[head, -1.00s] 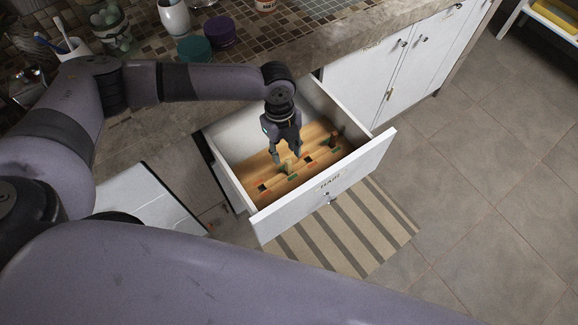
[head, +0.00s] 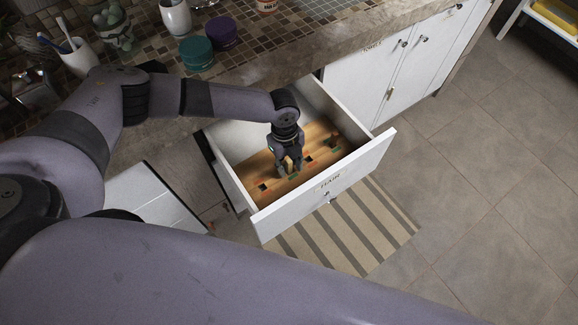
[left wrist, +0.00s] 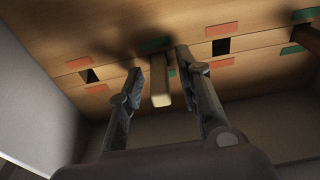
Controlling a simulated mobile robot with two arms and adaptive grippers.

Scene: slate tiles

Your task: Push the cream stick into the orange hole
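The cream stick (left wrist: 160,82) stands in a hole with green marks in the wooden board (head: 318,132), inside an open drawer. My left gripper (head: 289,174) is low over the board. In the left wrist view its two fingers (left wrist: 158,62) are open, one on each side of the stick, with a gap on both sides. An empty dark hole with orange marks (left wrist: 90,75) is left of the stick; another orange-marked hole (left wrist: 222,46) is right of it. My right gripper is out of view.
A darker stick (left wrist: 307,38) stands at a green-marked spot on the right. White drawer walls (head: 350,172) surround the board. A stone counter (head: 340,38) with teal (head: 196,53) and purple (head: 221,32) containers lies behind. A striped mat (head: 345,232) lies in front.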

